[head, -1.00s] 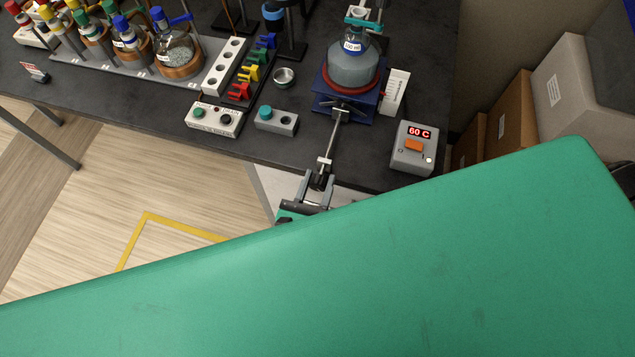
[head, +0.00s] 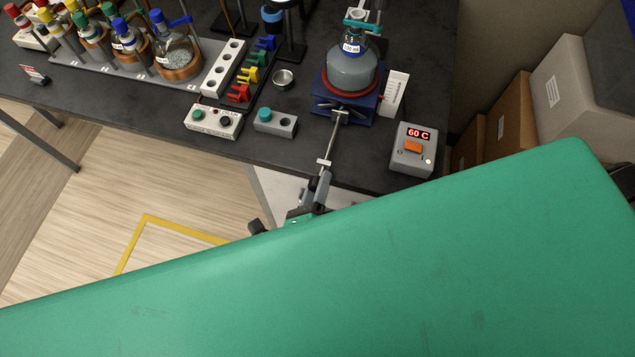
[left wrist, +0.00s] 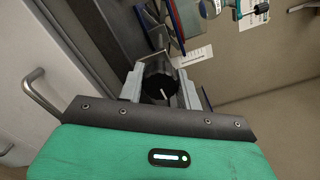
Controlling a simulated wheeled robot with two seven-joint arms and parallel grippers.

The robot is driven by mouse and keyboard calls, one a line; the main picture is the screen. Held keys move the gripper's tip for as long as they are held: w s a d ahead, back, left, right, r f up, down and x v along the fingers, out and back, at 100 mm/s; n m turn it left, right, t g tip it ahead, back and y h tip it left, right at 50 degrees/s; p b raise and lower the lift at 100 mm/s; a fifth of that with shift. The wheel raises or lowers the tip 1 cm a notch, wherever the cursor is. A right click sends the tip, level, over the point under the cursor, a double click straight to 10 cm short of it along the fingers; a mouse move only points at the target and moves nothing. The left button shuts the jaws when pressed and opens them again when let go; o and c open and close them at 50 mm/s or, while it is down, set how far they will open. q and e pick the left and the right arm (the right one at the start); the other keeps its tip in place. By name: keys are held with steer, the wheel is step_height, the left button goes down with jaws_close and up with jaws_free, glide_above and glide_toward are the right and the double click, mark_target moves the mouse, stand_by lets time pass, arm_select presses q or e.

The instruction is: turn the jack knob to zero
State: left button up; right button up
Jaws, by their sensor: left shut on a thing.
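The blue jack (head: 342,107) stands on the dark bench, with a red-rimmed heater and a round flask on top. A metal shaft (head: 333,140) runs from it toward me, past the bench's front edge. At its near end is the black jack knob (left wrist: 158,76), with a white mark on its face, seen in the left wrist view. My left gripper (left wrist: 160,88) is shut on the knob, one finger on each side. In the head view the left gripper (head: 320,187) looks rolled and mostly hides the knob. A white scale card (head: 396,93) stands beside the jack. My right gripper is not in view.
A grey box reading 60 C (head: 413,150) sits right of the shaft. A box with a teal button (head: 275,121) and a white control box (head: 213,120) sit left of it. Cartons (head: 565,85) stand at the right. Floor in front of the bench is open.

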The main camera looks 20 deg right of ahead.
arm_select(q)
steer(key=n, duration=0.4)
steer(key=shift+n+p, duration=0.3)
steer(key=n, duration=0.4)
steer(key=shift+n, duration=0.3)
steer(key=n, duration=0.3)
steer(key=shift+n, duration=0.3)
steer(key=n, duration=0.4)
steer(key=shift+n, duration=0.3)
steer(key=o, duration=1)
steer(key=shift+a, duration=0.1)
